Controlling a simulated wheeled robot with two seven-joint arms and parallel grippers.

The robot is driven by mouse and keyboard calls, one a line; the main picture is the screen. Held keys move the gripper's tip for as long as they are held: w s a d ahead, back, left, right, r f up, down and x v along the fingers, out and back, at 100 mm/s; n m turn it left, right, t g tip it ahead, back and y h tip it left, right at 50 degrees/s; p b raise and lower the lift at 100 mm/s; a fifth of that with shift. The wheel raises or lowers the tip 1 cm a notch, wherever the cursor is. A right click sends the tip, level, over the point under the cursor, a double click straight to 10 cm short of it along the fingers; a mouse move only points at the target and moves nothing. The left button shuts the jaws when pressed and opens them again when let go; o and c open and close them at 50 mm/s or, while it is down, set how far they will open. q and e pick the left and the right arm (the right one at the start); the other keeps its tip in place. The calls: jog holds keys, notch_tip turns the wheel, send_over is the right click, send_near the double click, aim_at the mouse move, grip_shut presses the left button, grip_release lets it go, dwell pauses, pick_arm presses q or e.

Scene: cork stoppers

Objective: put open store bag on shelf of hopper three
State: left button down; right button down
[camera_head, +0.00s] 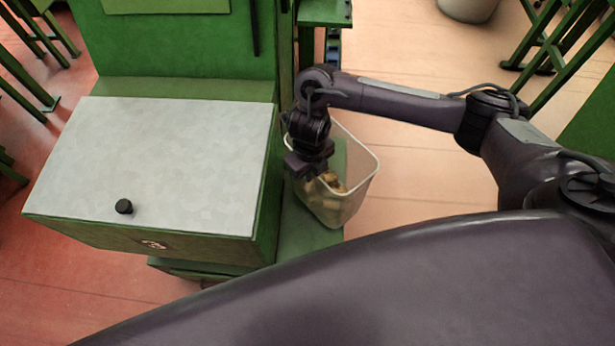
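An open whitish bag (358,190) with brown cork stoppers (331,181) inside stands upright at the right side of a green hopper (262,225). It appears to rest on the hopper's low green side shelf (300,240). My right gripper (303,172) points down at the bag's left rim, close to the hopper's side wall. Its fingers are dark and partly hidden, so I cannot tell whether they grip the rim. The hopper has a closed grey lid with a black knob and a small front label, whose number I cannot read. My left gripper is out of view.
A grey lid (165,160) covers the hopper top, with a black knob (124,206). Green stands rise at the upper left and upper right. A pale bin (468,8) stands at the top. Open floor (420,185) lies right of the bag.

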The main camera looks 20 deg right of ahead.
jog(key=f, duration=0.3)
jog(key=shift+a, duration=0.25)
jog(key=shift+f, duration=0.15)
jog(key=c, duration=1.6)
grip_release()
